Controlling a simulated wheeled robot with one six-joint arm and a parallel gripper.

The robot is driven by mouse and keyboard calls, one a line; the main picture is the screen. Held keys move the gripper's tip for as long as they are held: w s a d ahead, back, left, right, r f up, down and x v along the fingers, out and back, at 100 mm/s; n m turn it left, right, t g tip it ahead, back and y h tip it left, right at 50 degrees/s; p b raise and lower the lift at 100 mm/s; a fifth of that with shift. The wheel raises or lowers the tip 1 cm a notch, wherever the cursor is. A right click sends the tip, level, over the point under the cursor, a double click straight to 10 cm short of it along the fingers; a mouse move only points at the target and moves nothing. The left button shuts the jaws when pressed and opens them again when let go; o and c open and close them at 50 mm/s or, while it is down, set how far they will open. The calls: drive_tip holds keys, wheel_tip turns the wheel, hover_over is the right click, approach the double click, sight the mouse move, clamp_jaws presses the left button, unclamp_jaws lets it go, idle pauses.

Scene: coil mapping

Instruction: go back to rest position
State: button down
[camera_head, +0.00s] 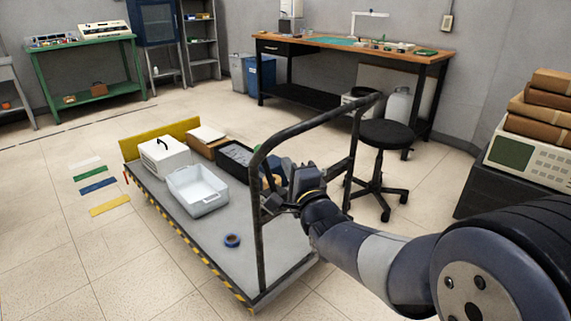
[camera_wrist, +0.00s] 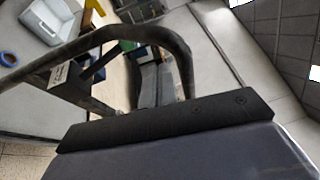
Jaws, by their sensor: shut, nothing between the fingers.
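My gripper (camera_head: 290,193) is at the end of my arm, which reaches in from the lower right in the head view. It is shut with nothing seen in it. It is close to the black handle frame (camera_head: 258,200) of the grey cart, apparently just behind or beside the bar; I cannot tell whether they touch. In the wrist view the handle bar (camera_wrist: 110,38) arches across the middle, beyond a dark plate of my own wrist. The fingertips do not show clearly there.
The cart deck (camera_head: 205,240) bears a white bin (camera_head: 198,190), a white case (camera_head: 160,158), a black tray (camera_head: 236,157) and a blue tape roll (camera_head: 232,240). A black stool (camera_head: 385,135) stands behind the handle. Boxes (camera_head: 540,100) are stacked at right. The floor at left is mostly open.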

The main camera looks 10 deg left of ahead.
idle(0.4)
drive_tip(key=w+a+f+b, duration=0.1)
drive_tip(key=w+a+f, duration=0.1)
drive_tip(key=w, duration=0.3)
drive_tip(key=w+a+f, duration=0.2)
drive_tip(key=w+a, duration=0.1)
drive_tip(key=w, duration=0.2)
drive_tip(key=shift+b, duration=0.35)
drive_tip(key=shift+s+r, duration=0.1)
drive_tip(key=shift+s, duration=0.05)
